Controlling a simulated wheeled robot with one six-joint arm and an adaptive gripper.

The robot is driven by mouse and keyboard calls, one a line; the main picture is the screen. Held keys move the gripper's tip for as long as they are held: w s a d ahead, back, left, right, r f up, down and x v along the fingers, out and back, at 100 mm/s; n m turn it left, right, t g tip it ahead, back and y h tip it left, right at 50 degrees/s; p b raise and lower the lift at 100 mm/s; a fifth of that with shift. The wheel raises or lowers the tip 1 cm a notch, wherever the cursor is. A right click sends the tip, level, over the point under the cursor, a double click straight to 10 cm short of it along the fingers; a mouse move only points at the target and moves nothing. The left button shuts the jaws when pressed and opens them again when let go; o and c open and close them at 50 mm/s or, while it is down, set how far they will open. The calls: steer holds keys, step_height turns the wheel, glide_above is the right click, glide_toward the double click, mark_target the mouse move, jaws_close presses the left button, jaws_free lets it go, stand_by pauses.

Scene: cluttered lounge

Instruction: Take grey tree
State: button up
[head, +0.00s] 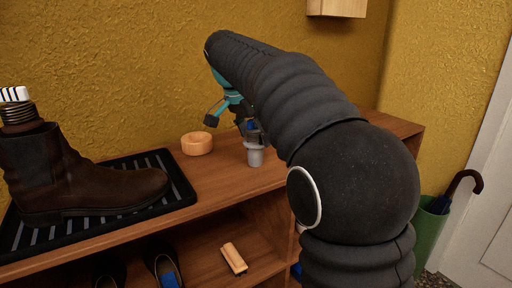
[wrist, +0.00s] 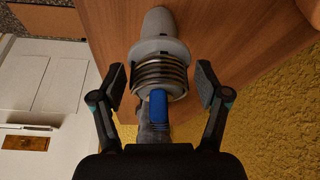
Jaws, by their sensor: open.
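The grey tree (head: 255,154) stands on the wooden bench top in the head view, its upper part partly hidden by my gripper. In the wrist view the grey tree (wrist: 160,50) has a rounded grey end, a metal coil and a blue part. My gripper (wrist: 160,80) is open, with one finger on each side of the coil and visible gaps to both. In the head view my gripper (head: 232,116) is at the tree's upper end, partly hidden by my arm.
An orange ring-shaped thing (head: 197,143) lies left of the tree on the bench top (head: 215,180). A brown boot (head: 80,178) with a striped-topped coil insert stands on a black ribbed tray (head: 180,186). A wooden block (head: 233,258) and dark shoes are on the lower shelf. A green umbrella holder (head: 429,230) stands right.

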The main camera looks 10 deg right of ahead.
steer(key=c, duration=1.3)
steer(key=shift+c, duration=0.3)
